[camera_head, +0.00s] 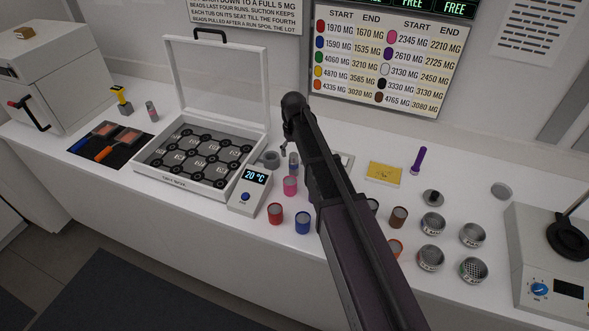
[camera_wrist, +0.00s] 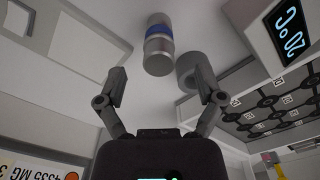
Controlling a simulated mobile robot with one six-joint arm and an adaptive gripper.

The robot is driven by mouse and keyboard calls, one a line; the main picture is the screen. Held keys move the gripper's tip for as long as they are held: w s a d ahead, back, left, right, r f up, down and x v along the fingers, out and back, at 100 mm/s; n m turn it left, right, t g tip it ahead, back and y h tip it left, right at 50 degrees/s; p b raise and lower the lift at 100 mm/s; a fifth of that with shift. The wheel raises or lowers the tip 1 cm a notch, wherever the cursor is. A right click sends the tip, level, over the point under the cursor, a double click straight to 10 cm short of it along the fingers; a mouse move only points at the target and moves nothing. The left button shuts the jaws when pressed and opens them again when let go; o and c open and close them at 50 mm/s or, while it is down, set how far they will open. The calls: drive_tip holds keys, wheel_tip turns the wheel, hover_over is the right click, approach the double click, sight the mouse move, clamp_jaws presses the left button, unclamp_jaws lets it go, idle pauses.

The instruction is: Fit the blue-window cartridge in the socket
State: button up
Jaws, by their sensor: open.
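The blue-window cartridge (camera_head: 293,163), a grey cylinder with a blue band, stands on the white bench just left of my arm. In the wrist view the cartridge (camera_wrist: 158,45) is ahead of my gripper (camera_wrist: 160,80), roughly centred between the fingers and not gripped. My gripper is open and empty. A grey ring, which looks like the socket (camera_head: 270,158), sits on the bench close left of the cartridge. In the wrist view the socket (camera_wrist: 190,70) is beside the cartridge, near the right fingertip. My arm hides most of the gripper in the head view.
A white control box (camera_head: 248,192) reading 20 °C and an open-lidded case (camera_head: 145,181) stand left of the socket. Pink (camera_head: 290,187), red (camera_head: 275,214) and blue (camera_head: 302,223) jars stand in front. Another cartridge (camera_head: 151,111) stands behind left. Several metal tins are right of my arm.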

sight(294, 161)
drive_tip(key=shift+f, duration=0.3)
drive_tip(key=shift+w+f+b, duration=0.2)
drive_tip(key=shift+f+b, duration=2.25)
drive_tip(key=shift+b, duration=0.15)
clamp_jaws()
